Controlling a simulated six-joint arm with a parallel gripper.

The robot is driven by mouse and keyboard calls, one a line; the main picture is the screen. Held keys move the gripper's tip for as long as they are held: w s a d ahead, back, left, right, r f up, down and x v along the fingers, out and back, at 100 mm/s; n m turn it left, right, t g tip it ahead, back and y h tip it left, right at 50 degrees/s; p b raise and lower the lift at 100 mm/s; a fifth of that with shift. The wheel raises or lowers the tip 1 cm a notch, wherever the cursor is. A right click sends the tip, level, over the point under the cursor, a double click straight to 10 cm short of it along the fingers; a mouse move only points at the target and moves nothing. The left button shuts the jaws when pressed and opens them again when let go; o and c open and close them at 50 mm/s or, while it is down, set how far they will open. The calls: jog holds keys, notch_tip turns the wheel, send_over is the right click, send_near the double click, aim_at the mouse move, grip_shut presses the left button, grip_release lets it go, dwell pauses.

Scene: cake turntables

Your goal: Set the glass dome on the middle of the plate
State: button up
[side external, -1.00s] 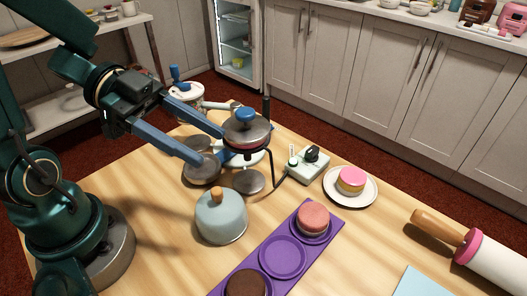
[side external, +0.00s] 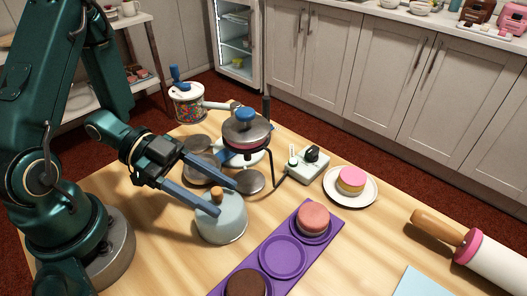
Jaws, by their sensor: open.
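The glass dome (side external: 221,224) is pale blue-grey with an orange-brown knob (side external: 217,193) on top. It stands upright on the table, left of the purple tray. My gripper (side external: 226,197) is open, with its two blue fingers reaching down to the top of the dome. The knob shows between the fingers; I cannot tell whether either finger touches it. The white plate (side external: 335,197) lies on the table to the right, with a pink-topped yellow cake (side external: 351,180) on it.
A black-framed turntable stand with a blue-knobbed lid (side external: 246,130) and grey discs stands behind the dome. A small pale control box (side external: 308,165) sits between it and the plate. A purple tray (side external: 282,257) with cakes is in front. A rolling pin (side external: 490,258) lies right.

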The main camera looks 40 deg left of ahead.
aim_at(223, 198)
jog(key=shift+x, duration=2)
jog(key=shift+s, duration=0.1)
grip_shut()
